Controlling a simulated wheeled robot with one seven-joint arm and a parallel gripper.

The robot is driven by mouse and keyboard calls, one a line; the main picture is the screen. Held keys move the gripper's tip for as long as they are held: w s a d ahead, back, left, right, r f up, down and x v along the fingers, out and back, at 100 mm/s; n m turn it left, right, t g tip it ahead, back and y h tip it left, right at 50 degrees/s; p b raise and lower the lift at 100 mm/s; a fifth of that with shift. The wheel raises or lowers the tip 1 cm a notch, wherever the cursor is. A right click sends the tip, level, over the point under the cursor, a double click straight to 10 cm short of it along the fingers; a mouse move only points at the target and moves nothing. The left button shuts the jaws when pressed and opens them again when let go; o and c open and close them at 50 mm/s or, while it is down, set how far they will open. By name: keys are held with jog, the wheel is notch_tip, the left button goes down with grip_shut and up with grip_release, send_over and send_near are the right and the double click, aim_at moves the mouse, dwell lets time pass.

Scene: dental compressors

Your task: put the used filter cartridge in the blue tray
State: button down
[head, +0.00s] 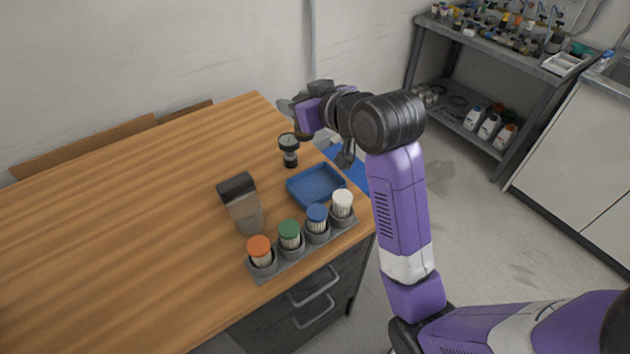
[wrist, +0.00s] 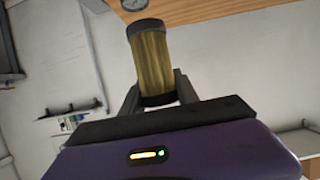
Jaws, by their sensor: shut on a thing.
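The used filter cartridge (wrist: 152,62) is a yellow-brown cylinder with dark end caps, seen in the wrist view. My gripper (wrist: 155,97) is shut on it near one end cap, with a finger on each side. In the head view my gripper (head: 293,108) is raised over the far right part of the table, beyond the blue tray, and the cartridge is mostly hidden there. The blue tray (head: 316,185) is a shallow square tray near the table's right edge. It looks empty.
A grey rack (head: 290,265) holds several cartridges with orange, green, blue and white tops, just in front of the tray. A dark-topped, see-through housing (head: 243,208) stands left of the tray. A gauge (head: 289,145) stands behind it. The table's left side (head: 110,230) is clear.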

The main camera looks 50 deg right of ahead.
notch_tip(320, 180, down, 18)
jog(key=shift+a+f+b, duration=0.1)
jog(key=shift+f+b, duration=0.1)
jog(key=shift+b, duration=0.3)
jog(key=shift+f, duration=0.2)
jog(key=c, duration=0.9)
grip_release()
